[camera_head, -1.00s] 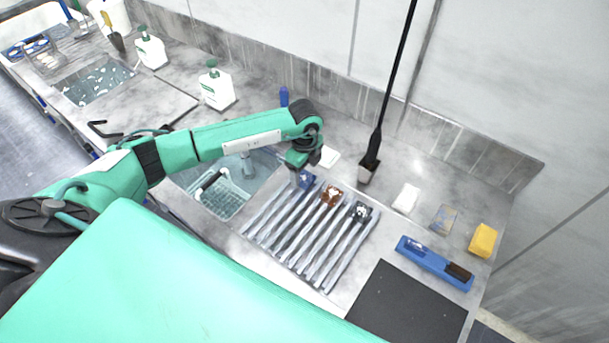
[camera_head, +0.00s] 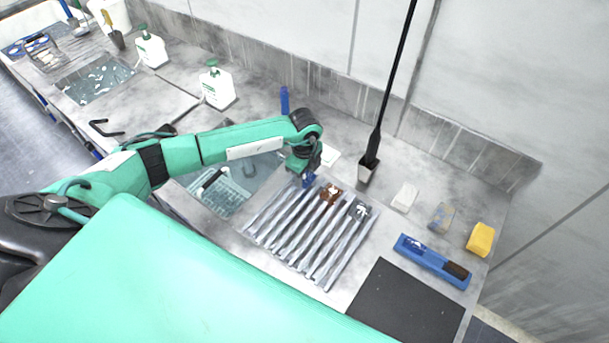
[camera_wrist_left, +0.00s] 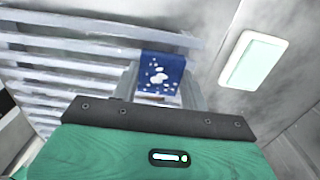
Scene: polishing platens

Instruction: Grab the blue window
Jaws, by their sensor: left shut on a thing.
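The blue window (camera_head: 309,181) is a small blue block with white specks on its top. My left gripper (camera_head: 306,176) is over the back left end of the ribbed rack (camera_head: 283,247) and shut on the blue window. In the left wrist view the blue window (camera_wrist_left: 162,74) sits between the finger pads, with the rack's bars (camera_wrist_left: 75,60) behind it. I cannot tell whether the window still touches the rack. My right gripper is not in view.
A brown block (camera_head: 331,193) and a dark block (camera_head: 359,210) sit on the rack. A sink with a basket (camera_head: 222,193) is to the left. A white slab (camera_head: 329,155) lies behind the gripper. A black mat (camera_head: 405,305) and a blue tray (camera_head: 432,262) lie to the right.

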